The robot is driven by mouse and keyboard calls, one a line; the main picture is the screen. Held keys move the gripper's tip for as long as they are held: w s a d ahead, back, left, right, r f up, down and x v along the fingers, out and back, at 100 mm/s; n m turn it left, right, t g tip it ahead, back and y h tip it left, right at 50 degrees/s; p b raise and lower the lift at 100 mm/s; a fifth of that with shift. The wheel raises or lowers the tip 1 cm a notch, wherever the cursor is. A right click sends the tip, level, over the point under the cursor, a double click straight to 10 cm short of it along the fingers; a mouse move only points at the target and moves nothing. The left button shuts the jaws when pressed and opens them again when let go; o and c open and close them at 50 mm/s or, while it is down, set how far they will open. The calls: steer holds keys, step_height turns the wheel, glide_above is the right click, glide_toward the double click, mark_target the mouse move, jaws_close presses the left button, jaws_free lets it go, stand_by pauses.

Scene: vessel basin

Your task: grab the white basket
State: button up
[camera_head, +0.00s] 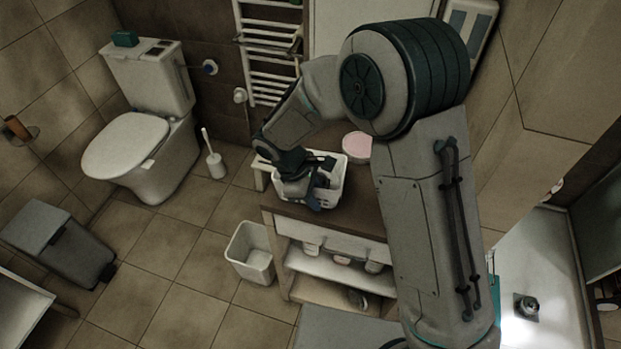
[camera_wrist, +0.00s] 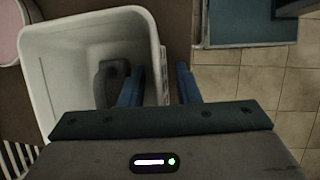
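The white basket (camera_head: 340,183) stands on the brown top of a low shelf unit in the head view. In the wrist view the basket (camera_wrist: 85,25) fills the left side, seen from above. My gripper (camera_head: 317,194) reaches down at the basket. In the wrist view my gripper (camera_wrist: 160,78) has one blue finger inside the basket and the other outside its right wall. The fingers are apart, with the wall between them and a gap to the outer finger. A dark grey shape shows inside the basket beside the inner finger; I cannot tell what it is.
A pink round thing (camera_head: 357,147) stands close behind the basket. The shelf unit (camera_head: 335,216) holds small items below. A white bin (camera_head: 250,254) stands on the floor to its left. A toilet brush (camera_head: 213,161) and toilet (camera_head: 150,125) are farther left.

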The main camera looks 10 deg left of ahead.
steer(key=shift+f, duration=0.1)
stand_by(0.3)
jaws_close()
steer(key=shift+r, duration=0.2)
